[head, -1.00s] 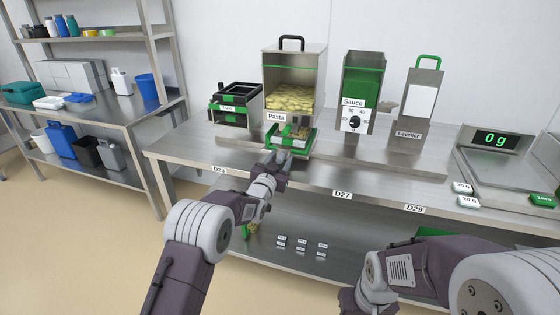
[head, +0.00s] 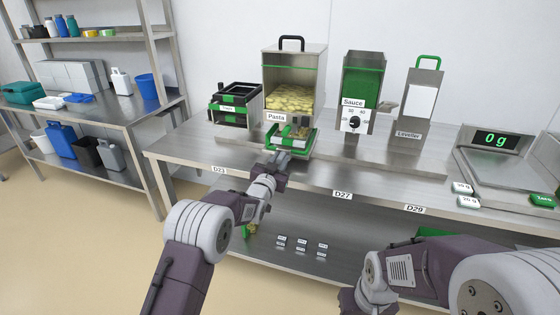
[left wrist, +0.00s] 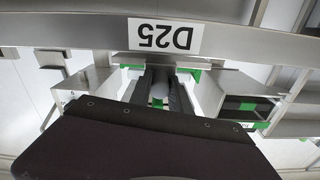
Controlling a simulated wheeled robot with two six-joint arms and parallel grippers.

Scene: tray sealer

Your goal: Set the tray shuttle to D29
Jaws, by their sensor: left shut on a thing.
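The tray shuttle (head: 300,147) is a green carriage at the front of the Pasta hopper (head: 312,62), above the bench edge between D23 (head: 219,170) and D27 (head: 342,195). My left gripper (head: 279,158) is at its front side, shut on what looks like the shuttle's grip; the fingers hide most of it. In the left wrist view the fingers (left wrist: 162,90) close around a light grey piece below the upside-down D25 label (left wrist: 164,36). My arm hides that label in the head view. The D29 label (head: 414,209) is further right. My right gripper is out of view.
The Sauce dispenser (head: 363,85) and Leveller (head: 414,105) stand at the back, right of the hopper. A scale (head: 505,165) reading 0 g is at the far right. The bench top from D27 to D29 looks clear along the front edge.

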